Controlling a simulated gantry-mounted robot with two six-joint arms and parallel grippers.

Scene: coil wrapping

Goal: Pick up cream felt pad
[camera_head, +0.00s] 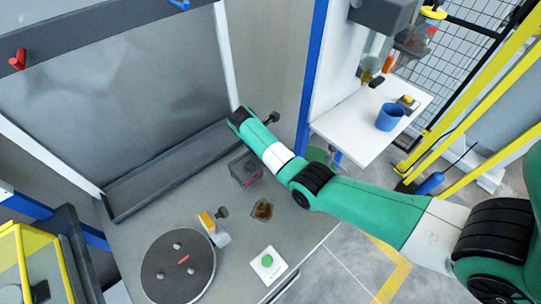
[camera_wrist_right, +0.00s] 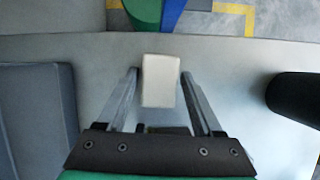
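A cream block-shaped pad (camera_wrist_right: 160,82) shows in the right wrist view, between the two fingers of my right gripper (camera_wrist_right: 159,74). The fingers are spread, one on each side of the pad, with a narrow gap at the left finger and very little at the right. I cannot tell whether the pad is at finger height or below on the grey surface. Behind its lower end a dark part is partly hidden by the gripper. In the head view my green right arm reaches over the table's back edge; I cannot make out its fingers or the pad there. My left gripper is not in view.
The grey table (camera_head: 130,235) holds a round dark turntable (camera_head: 178,268), a yellow-and-grey tool (camera_head: 214,228), an amber cup (camera_head: 262,210), a dark box (camera_head: 245,168) and a green button (camera_head: 267,261). A blue cup (camera_head: 390,117) stands on a white side table (camera_head: 350,133).

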